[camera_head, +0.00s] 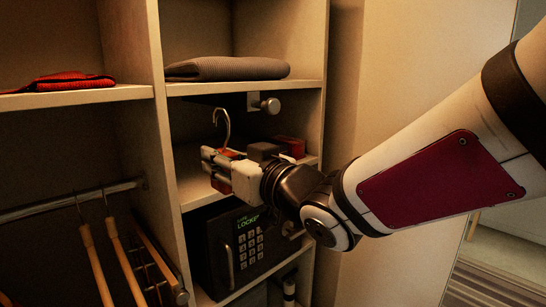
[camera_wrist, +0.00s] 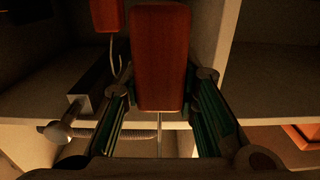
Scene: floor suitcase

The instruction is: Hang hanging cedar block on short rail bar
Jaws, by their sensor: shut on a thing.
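My gripper (camera_head: 216,168) is shut on the cedar block (camera_head: 221,184), which shows as red-brown pieces around the fingers. The fingers hide much of it. Its metal hook (camera_head: 222,128) rises above the fingers, open to the left. In the wrist view the block (camera_wrist: 160,58) stands large between the fingers of my gripper (camera_wrist: 160,92). The short rail bar (camera_head: 265,103) sticks out below the upper shelf, to the right of and a little above the hook; the two look apart. A metal bar with a round end (camera_wrist: 55,131), likely this rail, shows at left in the wrist view.
A folded grey cloth (camera_head: 228,68) lies on the shelf above. A black safe (camera_head: 238,245) stands below. A red block (camera_head: 290,146) sits behind my gripper. Wooden hangers (camera_head: 97,265) hang at left. Another reddish block (camera_wrist: 105,14) shows in the wrist view.

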